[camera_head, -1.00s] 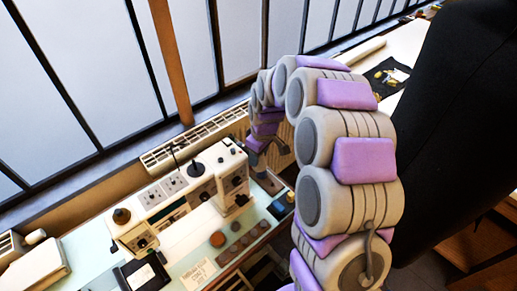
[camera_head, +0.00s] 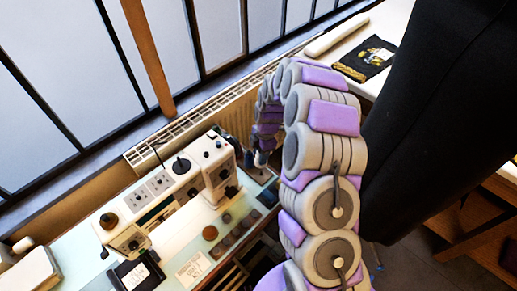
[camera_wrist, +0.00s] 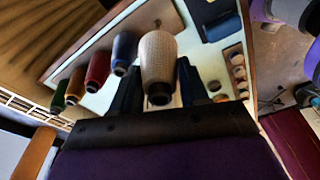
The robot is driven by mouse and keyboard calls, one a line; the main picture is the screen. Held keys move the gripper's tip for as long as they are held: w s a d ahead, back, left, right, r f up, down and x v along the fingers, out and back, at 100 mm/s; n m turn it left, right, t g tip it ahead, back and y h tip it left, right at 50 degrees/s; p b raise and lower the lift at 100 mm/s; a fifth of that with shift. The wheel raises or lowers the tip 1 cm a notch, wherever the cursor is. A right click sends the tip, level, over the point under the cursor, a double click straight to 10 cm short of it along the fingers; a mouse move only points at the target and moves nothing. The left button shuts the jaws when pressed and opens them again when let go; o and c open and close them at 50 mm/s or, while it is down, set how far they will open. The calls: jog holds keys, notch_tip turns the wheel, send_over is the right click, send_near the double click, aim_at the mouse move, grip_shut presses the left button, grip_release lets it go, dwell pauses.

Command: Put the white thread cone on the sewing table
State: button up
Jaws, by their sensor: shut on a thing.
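The white thread cone (camera_wrist: 157,58) looks off-white and ribbed in the wrist view, with its dark-holed end toward the camera. My gripper (camera_wrist: 158,88) is shut on it, with a dark finger on each side. In the head view my gripper (camera_head: 261,157) is small, at the far right end of the sewing table (camera_head: 88,243), and the cone is not clear there. The light top of the sewing table (camera_wrist: 205,55) shows behind the cone in the wrist view. Whether the cone touches the table, I cannot tell.
Blue (camera_wrist: 123,50), red (camera_wrist: 97,70) and other coloured spools line up left of the cone. A blue box (camera_wrist: 222,24) and several round pieces (camera_wrist: 237,72) lie to the right. The sewing machine (camera_head: 172,190) fills much of the table; a radiator (camera_head: 238,114) stands behind it.

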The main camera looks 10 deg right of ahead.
jog(key=shift+d+f, duration=0.25)
jog(key=shift+f, duration=0.05)
jog(key=shift+f, duration=0.1)
jog(key=shift+a+f, duration=0.25)
jog(key=shift+f, duration=0.4)
jog(key=shift+d+f, duration=0.1)
jog(key=shift+f, duration=2.25)
jog(key=shift+f+b, duration=0.35)
jog(key=shift+b, duration=0.25)
jog(key=o, duration=1.2)
